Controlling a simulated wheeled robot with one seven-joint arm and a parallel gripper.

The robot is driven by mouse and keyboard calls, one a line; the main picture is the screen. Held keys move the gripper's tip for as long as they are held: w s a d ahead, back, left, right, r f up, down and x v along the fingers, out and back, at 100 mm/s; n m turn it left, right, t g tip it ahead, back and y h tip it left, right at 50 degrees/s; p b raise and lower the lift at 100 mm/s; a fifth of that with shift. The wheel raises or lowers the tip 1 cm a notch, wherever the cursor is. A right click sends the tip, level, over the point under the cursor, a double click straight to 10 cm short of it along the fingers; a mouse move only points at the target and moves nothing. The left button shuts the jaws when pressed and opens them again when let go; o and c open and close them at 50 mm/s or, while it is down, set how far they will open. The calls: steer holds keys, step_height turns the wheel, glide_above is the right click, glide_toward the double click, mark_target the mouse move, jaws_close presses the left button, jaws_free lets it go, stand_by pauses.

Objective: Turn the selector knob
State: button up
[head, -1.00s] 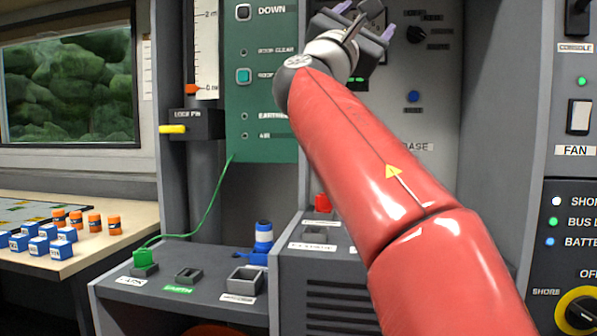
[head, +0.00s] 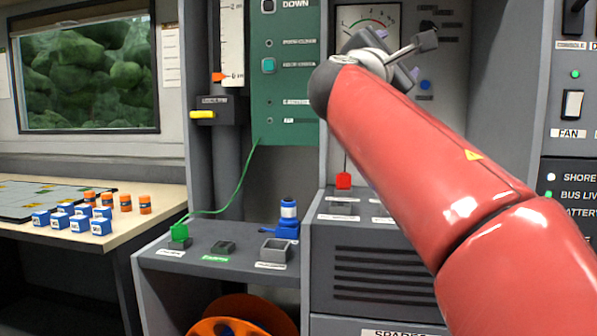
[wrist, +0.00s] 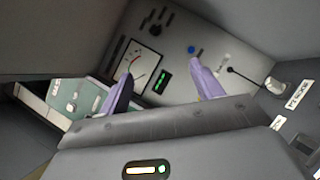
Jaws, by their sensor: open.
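A black rotary knob (head: 429,27) with small labels around it sits high on the grey wall panel in the head view, partly behind my gripper. It shows in the wrist view as a small dark knob (wrist: 156,30) near the top. I cannot tell its setting. My gripper (head: 386,56) is in front of the panel, below and left of the knob in the head view. In the wrist view the purple fingers of my gripper (wrist: 162,72) stand apart with nothing between them. They do not visibly touch the panel.
A dial meter (head: 367,20), a blue button (head: 425,85) and a green display (wrist: 164,82) are on the same panel. A green panel (head: 285,90) stands to the left. A console with sockets (head: 220,255) lies below, with a green cable (head: 240,190). A table (head: 150,215) holds small blocks.

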steer(key=s+d+f+m+g+y, duration=0.2)
steer(key=d+f, duration=0.1)
steer(key=f, duration=0.5)
steer(key=s+d+f+m+g+y, duration=0.1)
steer(key=d+f+m+g+y, duration=0.15)
steer(key=f, duration=0.45)
steer(key=s+a+f+m+g+y, duration=0.2)
steer(key=s+f+m, duration=0.2)
steer(key=s+f, duration=0.3)
steer(key=s+a+f+m+g+y, duration=0.2)
steer(key=s+f+m, duration=0.3)
steer(key=f, duration=1.3)
steer(key=s+a+f+m+g+y, duration=0.2)
steer(key=s+f+m+g+y, duration=0.1)
steer(key=s+f, duration=0.8)
step_height(320, 180, down, 2)
steer(key=shift+s+f+m+g+y, duration=0.1)
steer(key=shift+s+m+g+y, duration=0.2)
steer(key=shift+m+y, duration=0.45)
steer(key=shift+w+a, duration=0.1)
jaws_close()
